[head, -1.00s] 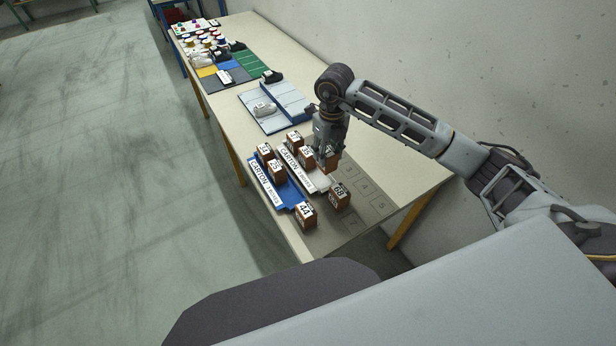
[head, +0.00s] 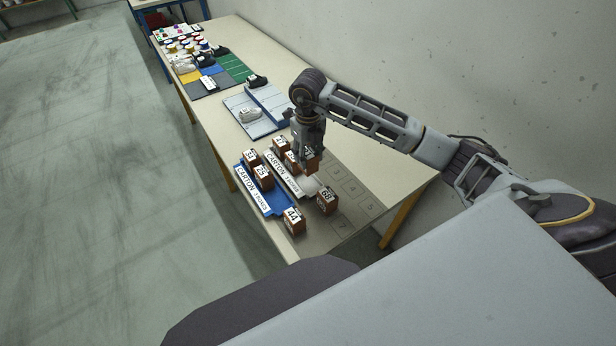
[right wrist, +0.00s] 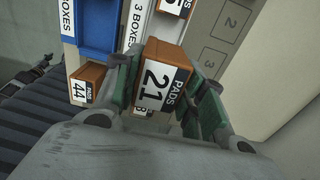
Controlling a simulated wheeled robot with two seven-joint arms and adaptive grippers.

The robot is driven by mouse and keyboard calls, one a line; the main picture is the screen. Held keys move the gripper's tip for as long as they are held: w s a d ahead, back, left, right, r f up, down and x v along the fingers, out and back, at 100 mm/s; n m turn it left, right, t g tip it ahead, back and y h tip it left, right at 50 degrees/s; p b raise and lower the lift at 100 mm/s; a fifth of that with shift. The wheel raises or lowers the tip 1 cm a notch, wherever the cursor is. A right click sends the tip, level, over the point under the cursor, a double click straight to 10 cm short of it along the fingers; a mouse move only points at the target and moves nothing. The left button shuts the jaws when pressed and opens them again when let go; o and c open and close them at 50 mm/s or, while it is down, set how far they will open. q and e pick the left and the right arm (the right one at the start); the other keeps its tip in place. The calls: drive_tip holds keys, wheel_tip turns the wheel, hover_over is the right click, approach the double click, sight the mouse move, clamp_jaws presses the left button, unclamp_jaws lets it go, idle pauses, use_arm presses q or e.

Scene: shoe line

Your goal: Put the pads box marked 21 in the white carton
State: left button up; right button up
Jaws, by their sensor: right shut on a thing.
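The orange-brown pads box marked 21 (right wrist: 163,80) is between the fingers of my right gripper (right wrist: 165,92), with its white label readable in the right wrist view. In the head view my right gripper (head: 308,148) points down and holds this box (head: 312,166) at the right side of the white carton (head: 308,186). I cannot tell whether the box touches the carton. The white carton's label strip (head: 283,181) faces left, and other boxes (head: 281,144) stand at its far end. Its near part looks empty. My left gripper is out of view.
The blue carton (head: 274,203) lies left of the white one, with two boxes (head: 262,173) at its far end. A box marked 44 (head: 293,220) stands at its near end. Another box (head: 327,200) stands on the grey numbered mat (head: 352,214). Shoes and racks lie farther back.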

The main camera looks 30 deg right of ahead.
sight(308, 153)
drive_tip(key=shift+f+p, duration=0.35)
drive_tip(key=shift+f, duration=2.15)
drive_tip(key=shift+f+p, duration=0.3)
drive_tip(key=shift+f, duration=1.55)
drive_tip(key=shift+f, duration=0.15)
drive_tip(key=o, duration=1)
drive_tip(key=shift+r, duration=0.2)
wheel_tip(308, 153, up, 12)
drive_tip(key=shift+f+b, duration=0.1)
drive_tip(key=shift+b, duration=0.9)
